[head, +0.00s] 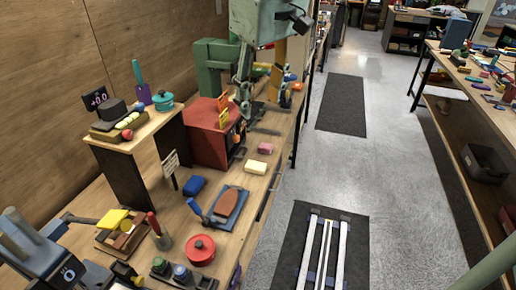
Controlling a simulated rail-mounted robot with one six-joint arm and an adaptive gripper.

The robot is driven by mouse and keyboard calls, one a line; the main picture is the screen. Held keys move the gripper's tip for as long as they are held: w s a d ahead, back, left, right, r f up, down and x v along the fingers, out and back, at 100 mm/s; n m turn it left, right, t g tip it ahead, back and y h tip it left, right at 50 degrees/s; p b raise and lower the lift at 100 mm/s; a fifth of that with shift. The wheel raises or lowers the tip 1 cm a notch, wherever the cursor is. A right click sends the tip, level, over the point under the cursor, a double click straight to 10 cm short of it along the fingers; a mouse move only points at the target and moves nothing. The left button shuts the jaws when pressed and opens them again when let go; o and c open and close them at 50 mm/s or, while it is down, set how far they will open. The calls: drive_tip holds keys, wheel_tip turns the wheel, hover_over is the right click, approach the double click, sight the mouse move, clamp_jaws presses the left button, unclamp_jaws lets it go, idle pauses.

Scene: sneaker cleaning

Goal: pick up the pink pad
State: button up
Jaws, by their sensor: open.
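The small pink pad (265,148) lies flat on the wooden bench, near its right edge and just beyond a cream block. My gripper (243,86) hangs at the upper middle of the head view, below a grey-green housing. It is open, and I see nothing held in it. In the picture it is above and a little left of the pink pad, apart from it. Its fingertips are small and partly lost against the clutter behind.
The cream block (255,168) is close to the pad. A red box (207,139) stands to the left. Bare bench surrounds the pad.

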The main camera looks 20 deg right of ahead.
drive_tip(key=w+d+f+n, duration=0.1)
drive_tip(key=w+d+f, duration=0.1)
drive_tip(key=w, duration=0.5)
drive_tip(key=w+d+f+n, duration=0.1)
drive_tip(key=w+d+f, duration=0.15)
drive_tip(key=w, duration=0.35)
drive_tip(key=w+d+f+n+g+p, duration=0.1)
drive_tip(key=w+d+f+n, duration=0.1)
drive_tip(key=w+d+f, duration=0.6)
drive_tip(key=w+d+f+n+g+p, duration=0.1)
drive_tip(key=w+d+f+n, duration=0.1)
drive_tip(key=w+d+f, duration=0.6)
drive_tip(key=w+f, duration=0.7)
drive_tip(key=f, duration=0.4)
drive_tip(key=shift+w+f+g+p, duration=0.3)
drive_tip(key=shift+w+f, duration=0.05)
drive_tip(key=shift+f, duration=0.1)
hover_over(265, 146)
drive_tip(key=shift+w+d+f, duration=0.1)
drive_tip(key=shift+f, duration=2)
drive_tip(key=shift+w+d+f, duration=0.1)
drive_tip(key=shift+f, duration=2)
drive_tip(key=shift+s+a+f+b, duration=0.1)
drive_tip(key=shift+f+b, duration=0.3)
drive_tip(key=shift+f, duration=2.2)
drive_tip(key=shift+c, duration=0.3)
